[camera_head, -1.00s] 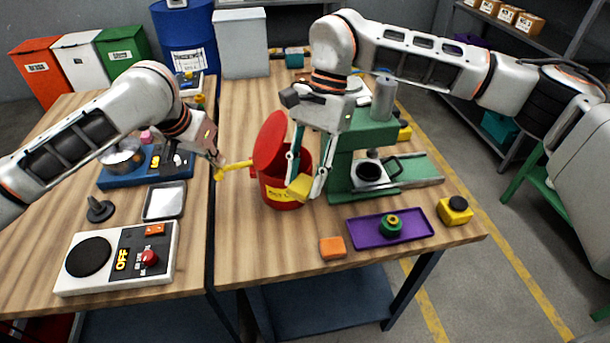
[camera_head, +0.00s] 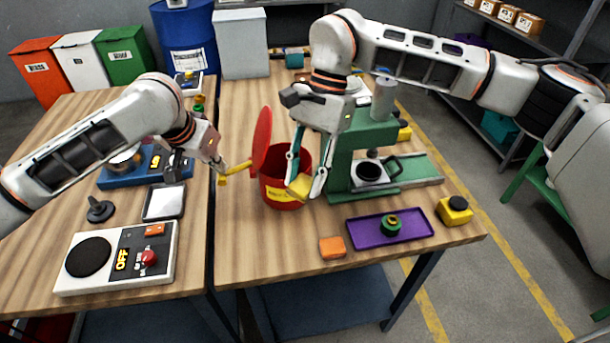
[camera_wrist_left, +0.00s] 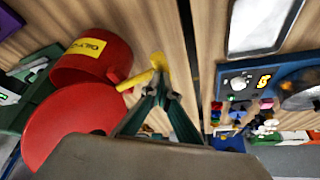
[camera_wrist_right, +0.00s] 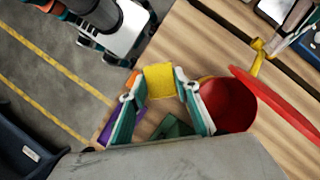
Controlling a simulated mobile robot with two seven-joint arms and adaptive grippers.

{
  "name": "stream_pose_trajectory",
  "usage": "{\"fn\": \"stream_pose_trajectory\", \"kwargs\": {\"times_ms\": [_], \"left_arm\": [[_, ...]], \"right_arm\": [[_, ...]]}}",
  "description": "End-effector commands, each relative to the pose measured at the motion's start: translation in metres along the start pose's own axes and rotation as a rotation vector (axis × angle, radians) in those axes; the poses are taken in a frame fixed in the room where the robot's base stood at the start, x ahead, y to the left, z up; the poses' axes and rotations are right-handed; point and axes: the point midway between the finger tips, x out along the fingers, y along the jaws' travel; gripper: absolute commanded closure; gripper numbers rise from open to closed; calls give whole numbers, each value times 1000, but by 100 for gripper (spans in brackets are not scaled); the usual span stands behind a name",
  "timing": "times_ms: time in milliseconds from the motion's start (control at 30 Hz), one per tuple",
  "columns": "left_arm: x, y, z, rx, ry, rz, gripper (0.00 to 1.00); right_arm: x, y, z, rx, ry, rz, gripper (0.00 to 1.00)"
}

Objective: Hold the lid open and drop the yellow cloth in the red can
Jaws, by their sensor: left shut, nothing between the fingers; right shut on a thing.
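The red can (camera_head: 283,191) stands on the table with a yellow label on its front. Its red lid (camera_head: 262,141) is raised, tilted up on the can's left side. A yellow lever (camera_head: 238,170) sticks out to the left from the can. My left gripper (camera_head: 221,166) is shut and empty at this lever; the left wrist view shows its fingertips (camera_wrist_left: 158,66) against the lever. My right gripper (camera_head: 301,188) is shut on the yellow cloth (camera_wrist_right: 160,80), in front of the can's right side in the head view. In the right wrist view the open can (camera_wrist_right: 228,104) lies beside the fingers.
A green machine (camera_head: 345,165) with a dark pan stands right of the can. A purple tray (camera_head: 362,232), an orange block (camera_head: 332,247) and a yellow block with a black knob (camera_head: 455,211) lie in front. A control box (camera_head: 118,262) stands at left.

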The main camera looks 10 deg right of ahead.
Motion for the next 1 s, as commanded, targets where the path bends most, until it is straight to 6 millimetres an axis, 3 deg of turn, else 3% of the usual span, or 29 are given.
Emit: {"fn": "stream_pose_trajectory", "kwargs": {"times_ms": [1000], "left_arm": [[0,0,0,0,-1,0,100]], "right_arm": [[-20,-51,-46,1,0,1,89]]}}
